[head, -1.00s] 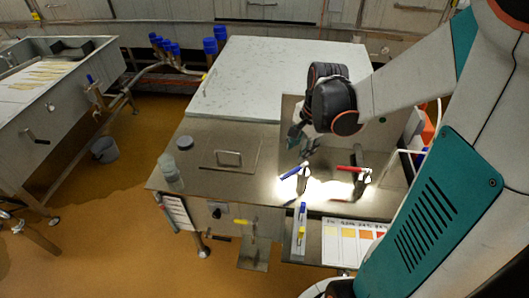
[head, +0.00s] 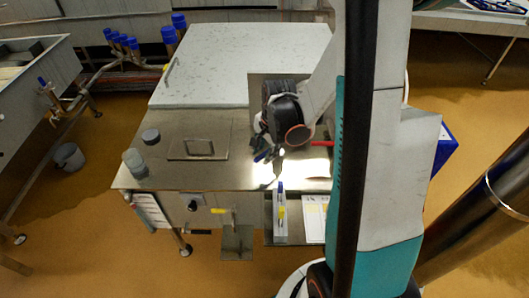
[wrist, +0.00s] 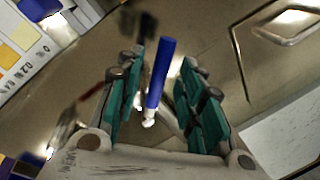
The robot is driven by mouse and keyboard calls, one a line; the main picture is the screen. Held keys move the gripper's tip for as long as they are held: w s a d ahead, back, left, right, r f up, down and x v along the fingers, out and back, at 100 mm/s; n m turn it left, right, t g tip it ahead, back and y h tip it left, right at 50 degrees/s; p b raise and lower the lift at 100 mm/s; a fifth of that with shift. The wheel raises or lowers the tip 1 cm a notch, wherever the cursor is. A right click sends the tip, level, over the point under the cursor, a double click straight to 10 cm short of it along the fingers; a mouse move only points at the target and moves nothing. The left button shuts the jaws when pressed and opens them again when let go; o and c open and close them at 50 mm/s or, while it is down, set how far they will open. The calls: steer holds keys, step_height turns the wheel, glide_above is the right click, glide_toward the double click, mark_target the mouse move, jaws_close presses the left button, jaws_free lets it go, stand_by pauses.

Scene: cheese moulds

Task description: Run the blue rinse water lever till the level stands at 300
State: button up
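The blue lever (wrist: 162,72) stands out between the two finger pads of my gripper (wrist: 160,98) in the wrist view. The fingers are open, with a gap on both sides of the lever, so I see no grip on it. In the head view my gripper (head: 264,152) is low over the lit tap area of the steel bench, and it largely hides the blue lever there. A red lever (head: 322,144) is just to its right. I cannot make out a water level or a 300 mark.
A pale slab (head: 215,60) lies behind.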

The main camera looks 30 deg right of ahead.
jaws_close()
steer(key=shift+w, duration=0.15)
steer(key=shift+w+a+m, duration=0.15)
steer(key=shift+w+m, duration=0.15)
steer(key=shift+m, duration=0.4)
steer(key=shift+w+d+m+h+b, duration=0.15)
steer(key=shift+w+m+h+b, duration=0.1)
steer(key=shift+w+m, duration=0.8)
steer(key=shift+w+d+m+h+b, duration=0.25)
steer(key=shift+w+m, duration=0.25)
steer(key=shift+m, duration=1)
steer(key=shift+w+d+m+h+b, duration=0.1)
steer(key=shift+w+m+h+b, duration=0.2)
steer(key=shift+w+m, duration=0.75)
steer(key=shift+s+m, duration=0.25)
steer(key=shift+m, duration=0.05)
